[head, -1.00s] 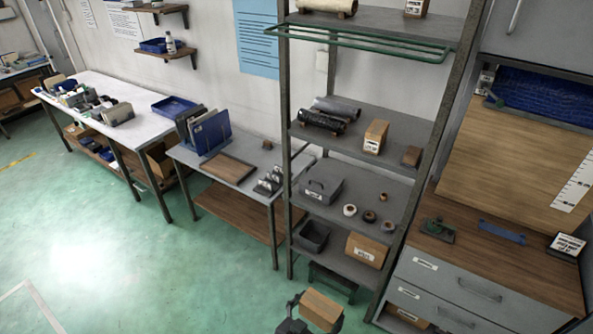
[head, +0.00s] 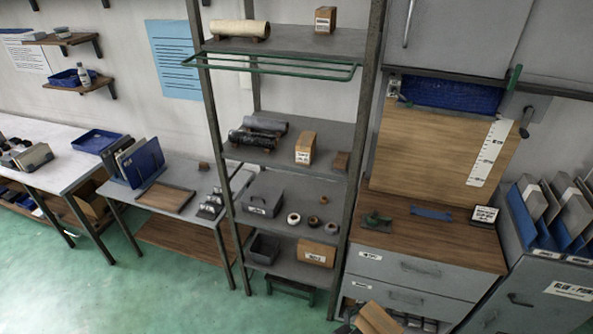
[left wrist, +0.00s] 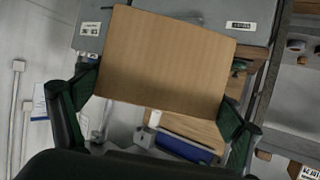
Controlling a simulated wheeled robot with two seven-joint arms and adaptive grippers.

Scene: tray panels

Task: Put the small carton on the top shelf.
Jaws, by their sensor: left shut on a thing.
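A small light-brown carton (left wrist: 168,60) fills the middle of the left wrist view. My left gripper (left wrist: 158,98) is shut on it, with a dark green finger at each side. In the head view the held carton (head: 379,319) shows at the bottom edge, partly cut off, in front of the drawer unit and well below the top shelf (head: 290,42). The top shelf bears a cream roll (head: 240,29) at the left and a labelled carton (head: 325,19) at the right, with bare surface between them. My right gripper is not in view.
A green rail (head: 280,67) runs across the rack's front just below the top shelf. Grey uprights (head: 362,120) flank the shelves. Lower shelves hold dark rolls (head: 253,138), a carton (head: 305,148) and a grey box (head: 263,201). The drawer unit (head: 420,268) stands right of the rack.

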